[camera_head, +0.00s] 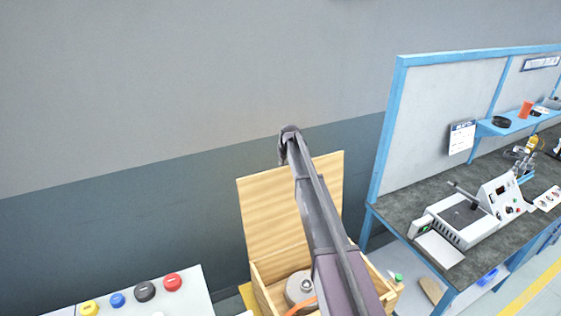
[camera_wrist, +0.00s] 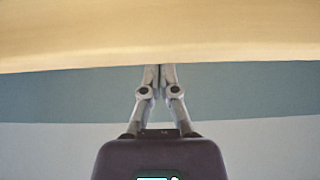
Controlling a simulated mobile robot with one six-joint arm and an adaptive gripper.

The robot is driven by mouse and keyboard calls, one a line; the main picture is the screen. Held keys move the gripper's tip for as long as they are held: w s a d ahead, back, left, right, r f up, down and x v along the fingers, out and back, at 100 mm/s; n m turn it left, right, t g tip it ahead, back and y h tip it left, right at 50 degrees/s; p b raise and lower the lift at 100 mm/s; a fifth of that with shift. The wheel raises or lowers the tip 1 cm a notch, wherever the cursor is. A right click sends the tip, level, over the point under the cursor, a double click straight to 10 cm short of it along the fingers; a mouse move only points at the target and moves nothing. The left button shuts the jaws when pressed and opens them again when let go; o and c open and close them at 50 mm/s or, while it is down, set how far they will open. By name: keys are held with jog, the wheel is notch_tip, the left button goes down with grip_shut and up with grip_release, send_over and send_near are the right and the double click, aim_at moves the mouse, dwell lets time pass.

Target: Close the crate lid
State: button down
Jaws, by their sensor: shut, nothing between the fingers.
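A wooden crate (camera_head: 262,289) stands on the floor side of the wall at the bottom middle of the head view. Its wooden lid (camera_head: 266,213) is raised and stands open, leaning back a little toward the wall. My arm crosses in front of the crate and hides part of the lid and the crate's inside. The lid also shows as a pale wooden band in the wrist view (camera_wrist: 160,35). My gripper (camera_wrist: 160,70) is shut and empty, its fingertips at the lid's edge in that view. I cannot tell whether they touch it. In the head view the fingers are hidden.
A grey metal part (camera_head: 300,287) and an orange item (camera_head: 302,305) lie in the crate. A workbench (camera_head: 405,205) with a blue frame and equipment stands at the right. A white panel with coloured buttons (camera_head: 145,291) is at the lower left. The wall is close behind the lid.

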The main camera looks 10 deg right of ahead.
jog(key=shift+s+d, duration=0.15)
jog(key=shift+s, duration=0.35)
jog(key=shift+s+d, duration=0.15)
jog(key=shift+s, duration=0.35)
jog(key=shift+s+d, duration=0.1)
